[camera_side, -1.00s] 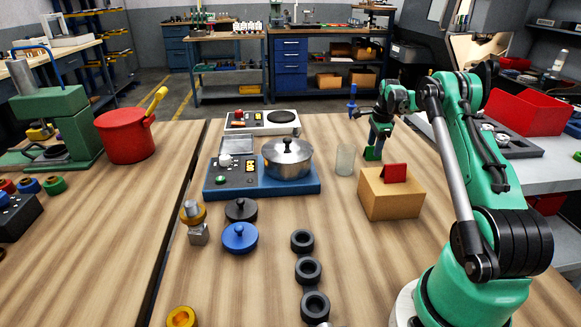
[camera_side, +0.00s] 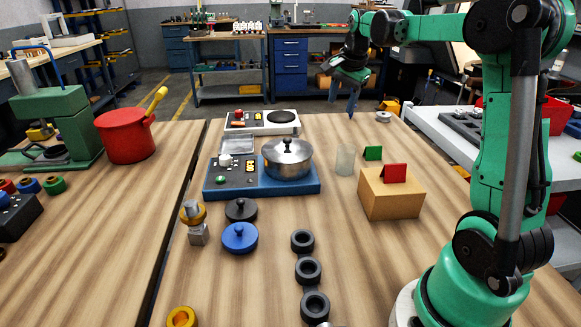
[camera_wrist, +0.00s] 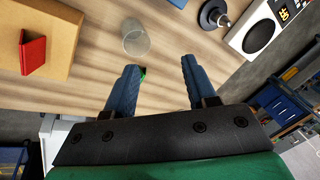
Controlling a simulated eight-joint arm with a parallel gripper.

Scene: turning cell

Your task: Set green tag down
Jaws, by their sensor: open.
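The green tag (camera_side: 373,153) stands on the wooden table (camera_side: 450,283), just behind a cardboard box and right of a clear glass cylinder. It is apart from my gripper. My gripper (camera_side: 342,104) is open and empty, raised above the table's far edge, behind and to the left of the tag. In the wrist view my two blue fingers (camera_wrist: 159,66) are spread with nothing between them. Only a sliver of the green tag (camera_wrist: 143,74) shows there, mostly hidden by the left finger.
A red tag (camera_side: 395,172) stands on the cardboard box (camera_side: 392,199). The clear cylinder (camera_side: 345,161) stands near a steel pot (camera_side: 288,160) on a blue hotplate unit (camera_side: 210,187). A white hotplate unit (camera_side: 252,127) is behind. Several black rings line the front.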

